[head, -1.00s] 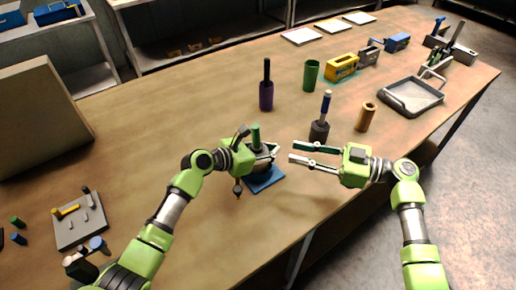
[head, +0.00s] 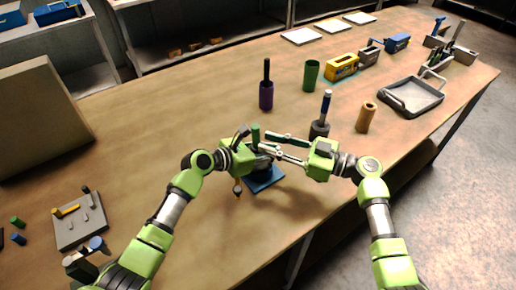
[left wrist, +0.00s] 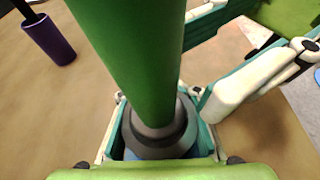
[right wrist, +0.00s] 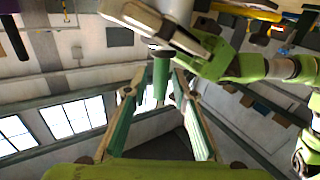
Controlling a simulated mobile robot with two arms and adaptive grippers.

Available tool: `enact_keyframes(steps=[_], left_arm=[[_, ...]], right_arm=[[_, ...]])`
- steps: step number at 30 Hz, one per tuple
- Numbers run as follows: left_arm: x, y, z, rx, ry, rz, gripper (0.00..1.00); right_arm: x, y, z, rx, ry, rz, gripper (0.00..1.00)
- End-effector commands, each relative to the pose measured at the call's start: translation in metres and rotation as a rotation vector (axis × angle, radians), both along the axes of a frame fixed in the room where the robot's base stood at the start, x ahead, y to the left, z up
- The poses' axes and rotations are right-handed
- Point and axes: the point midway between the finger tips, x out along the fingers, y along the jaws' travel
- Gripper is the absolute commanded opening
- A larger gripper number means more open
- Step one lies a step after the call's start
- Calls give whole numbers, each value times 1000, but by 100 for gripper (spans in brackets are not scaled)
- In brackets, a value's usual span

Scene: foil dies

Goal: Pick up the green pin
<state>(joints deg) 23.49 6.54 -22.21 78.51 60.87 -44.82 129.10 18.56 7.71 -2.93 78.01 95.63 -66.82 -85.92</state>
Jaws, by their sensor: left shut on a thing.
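The green pin (head: 255,133) stands upright in a grey round holder (left wrist: 160,137). My left gripper (head: 264,157) is shut on this holder, above a blue mat (head: 265,184). In the left wrist view the pin (left wrist: 130,50) rises large from the holder's collar. My right gripper (head: 262,143) is open, its fingers pointing left at the pin. In the right wrist view the pin (right wrist: 161,76) shows between its fingertips, with a gap on each side. I cannot tell how far the tips reach along the pin.
Behind stand a purple holder (head: 266,96) with a dark pin, a green cup (head: 311,75), a dark holder (head: 319,130) with a blue-and-white pin and an orange tube (head: 365,118). A grey tray (head: 411,98) is at right. The table's left middle is clear.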

Motion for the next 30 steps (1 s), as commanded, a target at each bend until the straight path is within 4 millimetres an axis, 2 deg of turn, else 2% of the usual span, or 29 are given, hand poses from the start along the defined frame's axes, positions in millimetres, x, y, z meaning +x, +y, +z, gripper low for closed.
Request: enact_keyframes(steps=[1, 3, 10, 11, 13, 14, 24, 26, 30], left_arm=[[-3, 4, -10, 13, 16, 0, 0], [-3, 4, -10, 13, 16, 0, 0], [-3, 4, -11, 14, 17, 0, 0], [-3, 4, -11, 14, 17, 0, 0], [-3, 4, -11, 14, 16, 0, 0], [-3, 4, -11, 14, 16, 0, 0], [-3, 4, -11, 14, 16, 0, 0], [-3, 4, -11, 14, 16, 0, 0], [-3, 4, -11, 14, 16, 0, 0]], right_arm=[[3, 8, -1, 1, 2, 1, 25], [6, 15, -1, 1, 1, 0, 25], [7, 17, -1, -1, 1, -1, 25], [7, 17, -1, -1, 1, -1, 20], [7, 17, -1, -1, 1, -1, 1], [7, 17, -1, -1, 1, -1, 0], [7, 16, 1, 0, -1, -1, 0], [7, 16, 7, -1, -4, -1, 0], [7, 16, 31, -3, -7, -1, 0]])
